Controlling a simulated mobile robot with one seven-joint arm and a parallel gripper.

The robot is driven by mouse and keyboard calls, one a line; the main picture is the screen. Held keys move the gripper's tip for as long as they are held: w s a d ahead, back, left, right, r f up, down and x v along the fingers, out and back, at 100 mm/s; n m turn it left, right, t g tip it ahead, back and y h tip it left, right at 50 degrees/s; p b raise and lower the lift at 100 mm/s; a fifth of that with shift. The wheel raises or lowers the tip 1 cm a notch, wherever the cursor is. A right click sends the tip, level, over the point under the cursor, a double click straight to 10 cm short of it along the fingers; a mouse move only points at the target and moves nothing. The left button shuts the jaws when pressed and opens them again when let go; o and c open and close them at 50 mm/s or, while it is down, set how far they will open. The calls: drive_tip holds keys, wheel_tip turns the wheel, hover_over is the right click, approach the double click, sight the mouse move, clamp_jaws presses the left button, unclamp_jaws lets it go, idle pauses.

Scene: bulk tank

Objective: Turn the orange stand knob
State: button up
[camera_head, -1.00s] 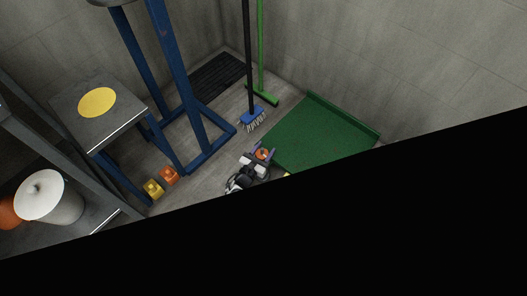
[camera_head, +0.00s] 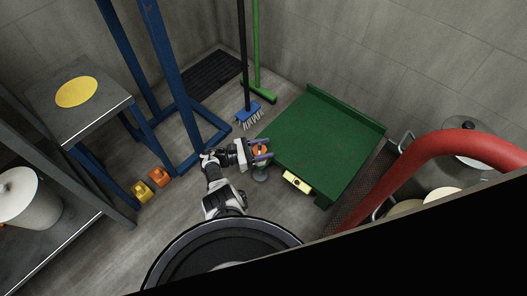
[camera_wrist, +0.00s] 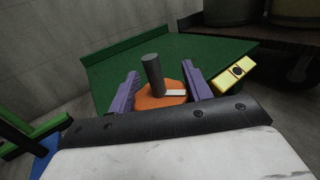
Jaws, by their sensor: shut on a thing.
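The orange stand knob (camera_head: 259,151) is a small disc at the left edge of a green-topped stand (camera_head: 320,145). In the wrist view the orange knob (camera_wrist: 150,101) carries a white bar mark, and a dark upright cylinder (camera_wrist: 153,74) rises over it. My gripper (camera_head: 262,151) reaches in from the left, with purple fingers. In the wrist view my gripper (camera_wrist: 163,92) has one finger on each side of the knob and is shut on it. The finger contact points are partly hidden.
A yellow block with a dark dot (camera_head: 297,183) is on the stand's front edge. A blue brush (camera_head: 248,115) and green squeegee (camera_head: 260,92) stand behind. Blue frame legs (camera_head: 172,75) are at left. A thick red hose (camera_head: 420,155) curves at right. Black covers the lower right.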

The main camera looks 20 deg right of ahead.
drive_tip(key=shift+m+g, duration=0.3)
drive_tip(key=o, duration=1)
drive_tip(key=shift+d, duration=0.1)
drive_tip(key=shift+w+a+f+b, duration=0.15)
drive_tip(key=shift+a+b, duration=0.9)
drive_tip(key=shift+a, duration=2.45)
drive_tip(key=shift+w+a+r+b, duration=0.2)
drive_tip(key=shift+a+b, duration=0.85)
drive_tip(key=shift+a, duration=2.4)
drive_tip(key=shift+w, duration=0.1)
